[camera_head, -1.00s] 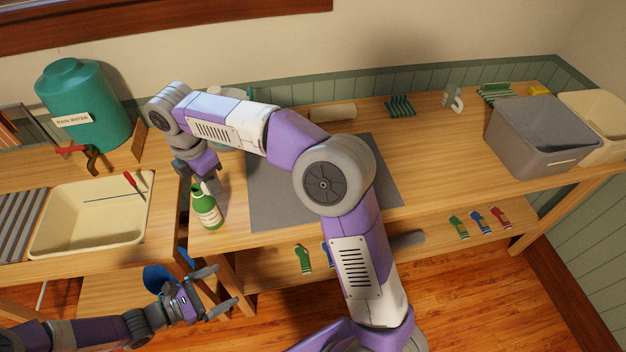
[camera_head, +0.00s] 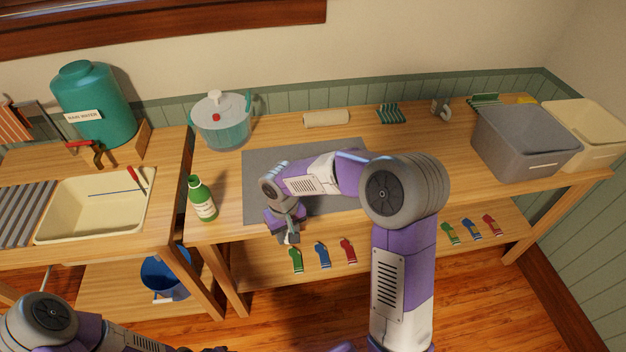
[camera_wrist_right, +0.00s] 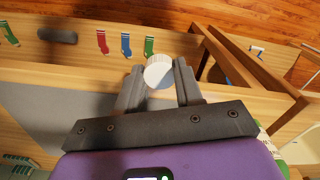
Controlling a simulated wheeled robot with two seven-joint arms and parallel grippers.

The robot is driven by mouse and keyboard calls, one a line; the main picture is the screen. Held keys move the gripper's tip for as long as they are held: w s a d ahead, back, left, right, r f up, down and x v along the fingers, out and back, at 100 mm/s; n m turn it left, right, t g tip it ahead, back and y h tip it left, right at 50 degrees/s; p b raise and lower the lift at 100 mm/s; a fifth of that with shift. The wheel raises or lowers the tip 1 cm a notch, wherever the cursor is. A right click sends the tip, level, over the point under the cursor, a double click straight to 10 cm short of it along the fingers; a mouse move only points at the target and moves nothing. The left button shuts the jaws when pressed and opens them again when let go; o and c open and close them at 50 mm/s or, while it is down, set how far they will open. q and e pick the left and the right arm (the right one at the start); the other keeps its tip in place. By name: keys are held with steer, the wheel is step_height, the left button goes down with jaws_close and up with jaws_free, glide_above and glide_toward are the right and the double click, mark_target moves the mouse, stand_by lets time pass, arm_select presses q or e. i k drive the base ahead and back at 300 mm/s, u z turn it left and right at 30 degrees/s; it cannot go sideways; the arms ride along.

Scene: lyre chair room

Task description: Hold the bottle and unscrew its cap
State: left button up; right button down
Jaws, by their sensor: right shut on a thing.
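The green bottle (camera_head: 202,203) with a pale label stands upright at the left front of the wooden bench in the head view. No white cap shows on its green neck. My right gripper (camera_head: 289,238) is to the right of the bottle, apart from it, at the bench's front edge. In the right wrist view my right gripper (camera_wrist_right: 159,82) is shut on the white ribbed cap (camera_wrist_right: 159,70). My left gripper (camera_head: 208,349) is barely in the head view at the bottom edge, away from the bottle; its jaws are cut off.
A grey mat (camera_head: 262,180) lies right of the bottle. A lidded clear pot (camera_head: 221,128) stands behind it. A sink (camera_head: 80,215) is at left, a grey bin (camera_head: 520,140) at far right. Several small socks (camera_head: 322,254) lie on the lower shelf.

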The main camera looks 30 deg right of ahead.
mark_target(201, 198)
steer(key=k, duration=1.25)
steer(key=z, duration=0.6)
steer(key=i, duration=0.45)
steer(key=z, duration=0.95)
steer(key=i, duration=1.15)
steer(key=u, duration=0.9)
steer(key=i, duration=0.6)
steer(key=u, duration=0.65)
